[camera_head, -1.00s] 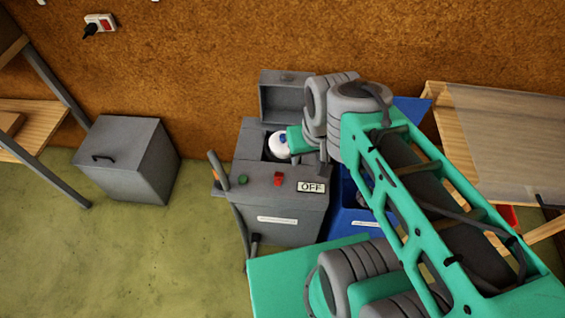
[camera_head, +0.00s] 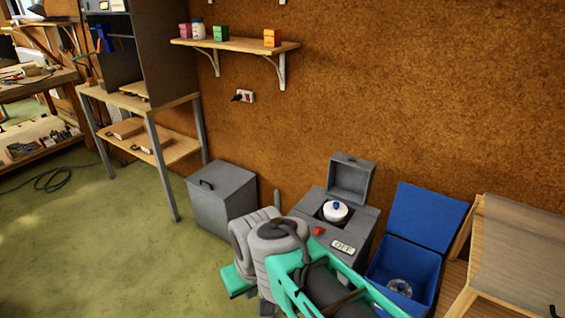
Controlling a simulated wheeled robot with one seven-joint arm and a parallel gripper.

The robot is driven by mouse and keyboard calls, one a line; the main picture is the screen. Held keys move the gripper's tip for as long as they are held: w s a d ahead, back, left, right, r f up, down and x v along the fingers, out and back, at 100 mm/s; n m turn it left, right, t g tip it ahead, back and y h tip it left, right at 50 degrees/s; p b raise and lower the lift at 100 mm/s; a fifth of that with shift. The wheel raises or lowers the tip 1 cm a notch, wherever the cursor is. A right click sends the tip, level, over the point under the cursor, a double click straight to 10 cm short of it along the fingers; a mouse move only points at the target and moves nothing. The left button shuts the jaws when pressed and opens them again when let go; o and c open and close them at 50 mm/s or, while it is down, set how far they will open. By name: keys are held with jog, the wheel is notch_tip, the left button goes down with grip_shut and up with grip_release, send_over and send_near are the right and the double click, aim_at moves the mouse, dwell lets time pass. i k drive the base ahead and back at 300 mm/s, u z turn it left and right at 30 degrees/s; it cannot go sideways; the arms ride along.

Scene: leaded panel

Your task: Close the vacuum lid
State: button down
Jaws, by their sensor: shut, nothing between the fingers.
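The vacuum is a grey box with a red button and an OFF label (camera_head: 343,247), against the brown wall. Its grey vacuum lid (camera_head: 351,179) stands raised at the back, so the top is open. A white round part with a blue knob (camera_head: 336,211) shows in the opening. My gripper (camera_head: 266,306) is low and left of the vacuum, apart from the lid. It is small and partly hidden by my arm, and seems to hold nothing. My arm covers the vacuum's lower front and left side.
A closed grey box (camera_head: 222,197) stands left of the vacuum. A blue bin (camera_head: 405,270) with its lid up stands close on the right, next to a wooden table (camera_head: 515,250). A shelf (camera_head: 240,44) hangs above.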

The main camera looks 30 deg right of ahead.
aim_at(351, 178)
jog(key=u, duration=0.55)
jog(key=i, duration=1.3)
jog(key=z, duration=1.25)
jog(key=i, duration=0.75)
jog(key=z, duration=1.1)
jog(key=i, duration=0.25)
jog(key=z, duration=0.3)
